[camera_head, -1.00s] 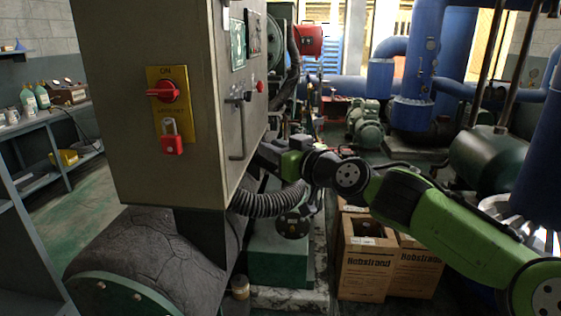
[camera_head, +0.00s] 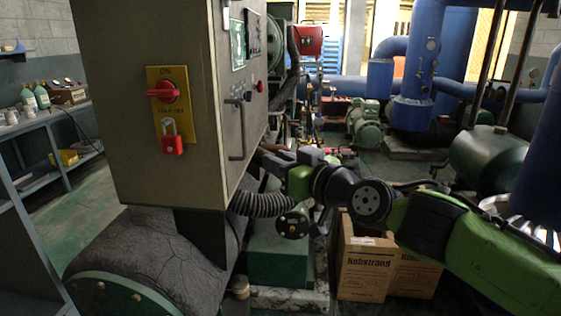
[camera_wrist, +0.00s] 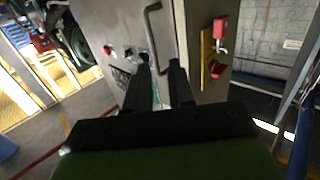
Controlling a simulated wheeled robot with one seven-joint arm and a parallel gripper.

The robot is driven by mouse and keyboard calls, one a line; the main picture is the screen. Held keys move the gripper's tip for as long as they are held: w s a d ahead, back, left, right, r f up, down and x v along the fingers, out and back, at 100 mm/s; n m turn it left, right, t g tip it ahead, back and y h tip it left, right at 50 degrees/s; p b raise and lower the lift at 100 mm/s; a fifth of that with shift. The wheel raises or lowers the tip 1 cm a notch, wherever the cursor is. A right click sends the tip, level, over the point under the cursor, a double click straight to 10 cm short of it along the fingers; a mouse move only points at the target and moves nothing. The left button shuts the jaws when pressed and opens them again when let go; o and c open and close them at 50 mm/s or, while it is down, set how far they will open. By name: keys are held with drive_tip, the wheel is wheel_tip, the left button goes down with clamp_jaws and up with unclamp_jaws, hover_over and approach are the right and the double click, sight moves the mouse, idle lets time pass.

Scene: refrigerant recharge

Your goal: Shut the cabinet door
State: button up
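The grey cabinet door (camera_head: 232,85) is the right-hand face of the tall cabinet. It carries a bent bar handle (camera_head: 240,130), a small latch and a red button. It looks about flush with the cabinet; I cannot tell whether a gap remains. My gripper (camera_head: 268,150) is just right of the door, near the handle's height. In the wrist view the fingers of my gripper (camera_wrist: 160,68) are apart with nothing held between them. They point at the door (camera_wrist: 126,48), and the handle (camera_wrist: 153,35) shows beyond the fingertips. I cannot tell whether they touch the door.
A red rotary switch (camera_head: 165,92) and red padlock (camera_head: 172,140) are on the cabinet's near side. A ribbed hose (camera_head: 262,203) runs under my gripper. Cardboard boxes (camera_head: 368,262) stand below my arm. Blue pipes and a green tank (camera_head: 490,158) are at right.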

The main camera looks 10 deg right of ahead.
drive_tip(key=f+p+v, duration=0.1)
drive_tip(key=p+v, duration=0.1)
drive_tip(key=v, duration=1.3)
drive_tip(key=shift+s+d+r, duration=0.2)
drive_tip(key=shift+s+r, duration=0.1)
drive_tip(key=shift+r, duration=0.2)
drive_tip(key=s+a+f+m+g+h, duration=0.25)
drive_tip(key=s+f+g+h, duration=0.2)
drive_tip(key=s+f, duration=0.45)
drive_tip(key=s+a+f+m+g+h, duration=0.1)
drive_tip(key=s+f+m+g+h, duration=0.2)
drive_tip(key=s+f+g, duration=0.5)
wheel_tip(320, 180, up, 13)
drive_tip(key=w+t+p, duration=0.2)
drive_tip(key=p, duration=1.3)
drive_tip(key=shift+a+p, duration=0.25)
drive_tip(key=shift+p, duration=0.05)
drive_tip(key=shift+t, duration=0.25)
